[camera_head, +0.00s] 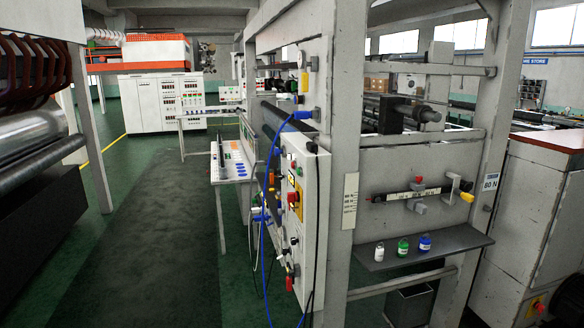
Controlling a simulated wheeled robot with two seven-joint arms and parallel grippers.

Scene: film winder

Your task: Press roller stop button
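A grey control box (314,200) is fixed to the near post of the white machine frame, and its button face is turned left, seen at a steep angle. On that face are a yellow-and-red switch (293,197), a red piece (289,283) lower down and several small buttons. Which of them is the roller stop button, I cannot tell at this size and angle. A roller (285,127) lies behind the box, partly hidden by the frame. Neither of my grippers is in view.
Blue cables (268,200) and black cables hang beside the box. A dark shelf (450,245) to its right holds three small bottles. A green floor aisle (150,230) lies open to the left. A large machine (535,190) stands at the right.

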